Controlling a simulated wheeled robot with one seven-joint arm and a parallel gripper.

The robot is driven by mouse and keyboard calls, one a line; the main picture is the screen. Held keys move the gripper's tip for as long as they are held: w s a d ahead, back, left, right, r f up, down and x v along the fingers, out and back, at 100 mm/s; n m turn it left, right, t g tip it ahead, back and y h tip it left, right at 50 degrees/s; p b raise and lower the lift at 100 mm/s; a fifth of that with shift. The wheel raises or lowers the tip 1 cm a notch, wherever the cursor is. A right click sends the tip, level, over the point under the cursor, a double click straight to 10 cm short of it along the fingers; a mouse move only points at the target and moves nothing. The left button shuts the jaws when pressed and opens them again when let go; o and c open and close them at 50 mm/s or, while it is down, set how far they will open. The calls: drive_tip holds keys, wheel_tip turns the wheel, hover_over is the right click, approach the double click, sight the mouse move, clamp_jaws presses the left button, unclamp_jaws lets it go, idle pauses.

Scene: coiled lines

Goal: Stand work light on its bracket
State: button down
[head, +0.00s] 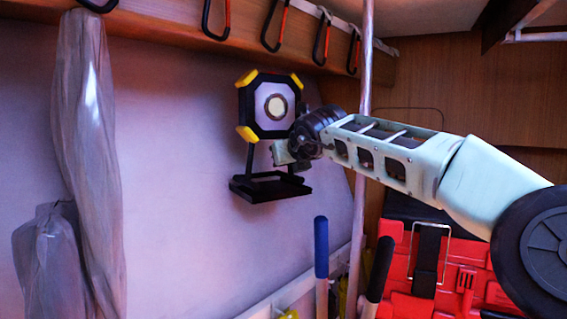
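The work light (270,105) is a black octagonal lamp with yellow corners, a pale face and a round bright centre. It is upright in front of the pale wall, facing my camera. Below it is the black bracket (270,190), with a flat shelf and thin dark uprights rising toward the lamp. I cannot tell whether the lamp rests on the bracket or is apart from it. My gripper (287,153) is at the lamp's lower right, above the shelf. Its fingers are small and partly hidden by my wrist, so whether they grip the lamp is unclear.
A wooden rail (180,28) with several carabiners runs above. A pale vertical pole (364,150) stands just right of the lamp, behind my arm. Grey plastic wrapping (88,150) hangs at left. Blue (321,245) and black handles and a red case (460,270) are at lower right.

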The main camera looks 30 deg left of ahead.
drive_tip(key=shift+f+b, duration=0.5)
drive_tip(key=shift+b, duration=0.1)
idle(0.9)
drive_tip(key=c, duration=1.4)
unclamp_jaws()
drive_tip(key=shift+o, duration=0.2)
drive_tip(key=shift+f, duration=0.4)
drive_tip(key=b+v, duration=0.1)
drive_tip(key=b, duration=0.2)
drive_tip(key=shift+s+d, duration=0.25)
drive_tip(key=shift+d, duration=0.05)
drive_tip(key=r+b+v, duration=0.1)
drive_tip(key=b+v, duration=0.8)
drive_tip(key=v, duration=0.7)
drive_tip(key=shift+a, duration=0.25)
drive_tip(key=shift+w+f, duration=0.1)
drive_tip(key=shift+w, duration=0.05)
